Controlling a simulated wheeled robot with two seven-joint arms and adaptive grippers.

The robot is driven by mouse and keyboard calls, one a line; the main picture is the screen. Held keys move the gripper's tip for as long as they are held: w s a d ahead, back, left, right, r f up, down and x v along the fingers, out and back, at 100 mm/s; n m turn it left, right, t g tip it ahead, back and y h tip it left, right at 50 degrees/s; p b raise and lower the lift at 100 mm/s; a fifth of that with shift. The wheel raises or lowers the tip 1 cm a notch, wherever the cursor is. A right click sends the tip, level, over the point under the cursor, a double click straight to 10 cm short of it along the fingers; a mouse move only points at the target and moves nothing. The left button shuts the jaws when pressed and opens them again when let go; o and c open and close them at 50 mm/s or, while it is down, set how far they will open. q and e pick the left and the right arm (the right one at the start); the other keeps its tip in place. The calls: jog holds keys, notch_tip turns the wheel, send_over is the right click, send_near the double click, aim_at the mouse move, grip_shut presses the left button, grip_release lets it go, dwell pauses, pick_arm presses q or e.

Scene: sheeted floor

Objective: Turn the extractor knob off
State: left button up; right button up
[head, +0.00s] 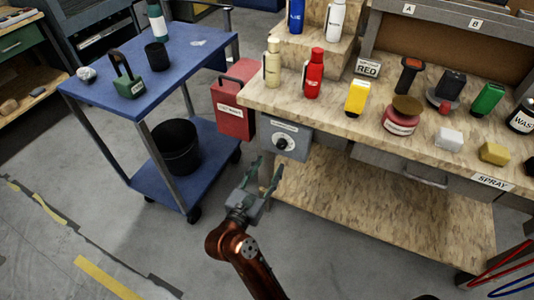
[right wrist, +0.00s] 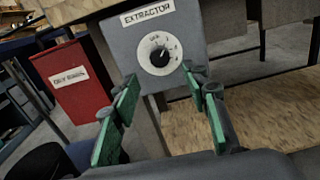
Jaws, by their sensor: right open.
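The extractor knob is a black knob (right wrist: 159,56) on a white round dial, set in a grey box (right wrist: 196,19) labelled EXTRACTOR. In the right wrist view its pointer is tilted to the upper right. In the head view the knob (head: 282,143) shows on the front of the grey box under the bench's left end. My right gripper (head: 264,168) is open and empty, below and in front of the box. In the right wrist view its green-padded fingers (right wrist: 161,90) stand apart below the dial, not touching it. My left gripper is not in view.
A red box (head: 233,105) hangs left of the extractor box. A wooden bench (head: 400,150) with bottles and containers is above and right. A blue cart (head: 190,50) stands at the left, with a black bucket (head: 175,148) on its lower shelf. The front floor is clear.

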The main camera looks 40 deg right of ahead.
aim_at(280, 147)
jog(key=b+x, duration=0.2)
jog(key=x, duration=0.4)
jog(key=shift+w+d, duration=0.15)
jog(key=shift+d, duration=0.2)
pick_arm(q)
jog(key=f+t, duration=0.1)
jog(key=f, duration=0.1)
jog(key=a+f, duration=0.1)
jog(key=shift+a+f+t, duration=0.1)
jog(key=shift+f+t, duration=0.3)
pick_arm(e)
jog(key=shift+w+d+r, duration=0.1)
jog(key=shift+d, duration=0.2)
jog(key=shift+c, duration=0.3)
grip_shut()
